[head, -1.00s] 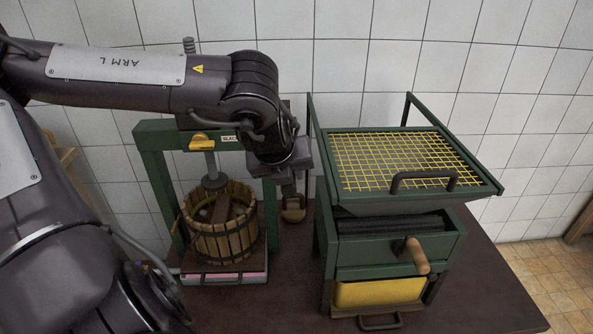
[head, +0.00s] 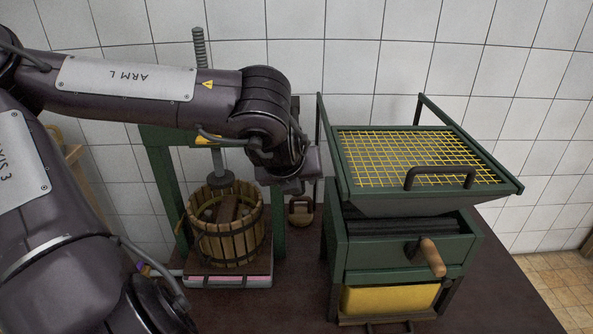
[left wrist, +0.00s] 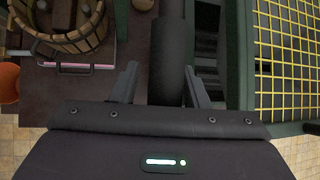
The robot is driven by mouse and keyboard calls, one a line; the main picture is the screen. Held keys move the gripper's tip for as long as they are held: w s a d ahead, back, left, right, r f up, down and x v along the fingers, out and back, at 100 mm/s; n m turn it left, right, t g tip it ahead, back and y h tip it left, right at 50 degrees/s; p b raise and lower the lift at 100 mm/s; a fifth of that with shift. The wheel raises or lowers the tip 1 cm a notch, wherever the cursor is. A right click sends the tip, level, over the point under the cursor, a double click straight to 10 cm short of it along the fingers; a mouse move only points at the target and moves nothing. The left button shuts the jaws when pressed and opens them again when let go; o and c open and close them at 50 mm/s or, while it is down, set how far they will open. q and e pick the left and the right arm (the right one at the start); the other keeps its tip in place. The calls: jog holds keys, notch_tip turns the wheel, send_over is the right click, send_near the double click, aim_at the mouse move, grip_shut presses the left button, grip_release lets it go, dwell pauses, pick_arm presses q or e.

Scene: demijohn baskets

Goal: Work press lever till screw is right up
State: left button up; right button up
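The green press (head: 160,195) stands at the left, partly behind my left arm. Its grey threaded screw (head: 199,48) sticks up above my arm, and its lower end and round foot (head: 222,180) show over the slatted wooden basket (head: 228,235). The basket also shows in the left wrist view (left wrist: 62,42). My left gripper (left wrist: 161,68) has its fingers apart, one on each side of a dark cylindrical bar (left wrist: 167,50), seemingly the press lever. A gap shows at the left finger. My right gripper is out of view.
A green crusher (head: 400,230) with a yellow grid (head: 415,155), wooden-handled crank (head: 432,258) and yellow bin (head: 390,296) stands close on the right. A small wooden object (head: 300,208) lies between it and the press. A tiled wall stands behind.

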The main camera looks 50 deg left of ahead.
pick_arm(q)
jog(key=shift+o, duration=0.6)
jog(key=shift+r, duration=0.2)
jog(key=shift+s+d+r, duration=0.1)
jog(key=shift+r, duration=0.15)
jog(key=v, duration=0.6)
jog(key=shift+s+d+r, duration=0.25)
